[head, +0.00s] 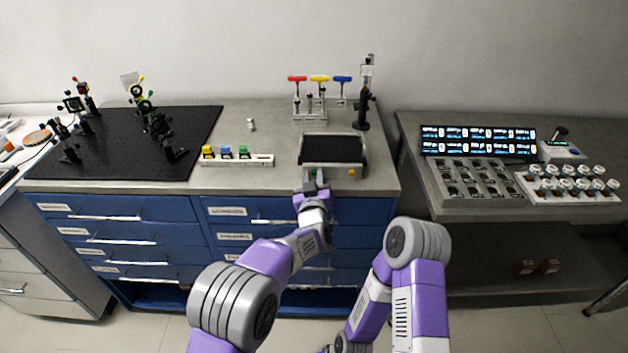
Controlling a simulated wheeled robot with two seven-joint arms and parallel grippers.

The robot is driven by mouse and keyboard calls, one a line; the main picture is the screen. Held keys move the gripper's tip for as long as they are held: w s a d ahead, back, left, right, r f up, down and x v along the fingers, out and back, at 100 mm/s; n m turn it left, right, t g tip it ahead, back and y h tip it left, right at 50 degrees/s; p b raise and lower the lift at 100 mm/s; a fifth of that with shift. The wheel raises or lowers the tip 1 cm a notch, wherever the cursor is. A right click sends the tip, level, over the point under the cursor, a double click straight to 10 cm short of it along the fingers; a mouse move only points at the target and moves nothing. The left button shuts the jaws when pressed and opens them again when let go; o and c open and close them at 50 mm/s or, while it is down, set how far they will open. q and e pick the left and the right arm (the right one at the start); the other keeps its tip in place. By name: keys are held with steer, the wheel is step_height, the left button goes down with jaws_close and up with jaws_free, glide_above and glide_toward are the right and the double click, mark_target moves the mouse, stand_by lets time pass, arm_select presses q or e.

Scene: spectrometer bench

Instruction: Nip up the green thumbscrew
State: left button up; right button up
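A grey bench device with a black top (333,149) stands near the front edge of the bench. A small yellow knob (351,173) shows at the right of its front face. My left gripper (314,178) is at the left part of that front face. A small speck of green shows between or beside its fingertips, probably the green thumbscrew, mostly hidden by the gripper. I cannot tell whether the fingers touch it or are closed. My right arm is folded low at the right, and its gripper is out of view.
A white rail with yellow, blue and green blocks (238,160) lies left of the device. Behind it stand a rack of red, yellow and blue T-handle tools (319,99) and a black post (362,110). A black breadboard (100,158) with optical mounts fills the left.

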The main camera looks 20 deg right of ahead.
arm_select(q)
steer(key=v, duration=0.7)
steer(key=shift+s+p, duration=0.3)
steer(key=shift+p, duration=0.05)
steer(key=shift+a, duration=0.1)
steer(key=s+a+f+n+g+y, duration=0.1)
steer(key=s+a+f+g, duration=0.3)
steer(key=a+f, duration=0.7)
steer(key=s+a+f+g+y, duration=0.1)
steer(key=s+a+f+g, duration=0.4)
steer(key=f, duration=1)
steer(key=s+a+f+g, duration=0.2)
steer(key=s+a+f, duration=0.1)
steer(key=s, duration=0.4)
steer(key=s+a+f+n+g, duration=0.1)
steer(key=s+a+f+g, duration=0.2)
steer(key=s, duration=0.4)
steer(key=s+a+f+g+h+p, duration=0.1)
steer(key=s+a+f+g, duration=0.1)
steer(key=s, duration=0.5)
steer(key=shift+s+a+f+n+g, duration=0.2)
steer(key=shift+a+f+n+g, duration=0.25)
steer(key=shift+a, duration=0.55)
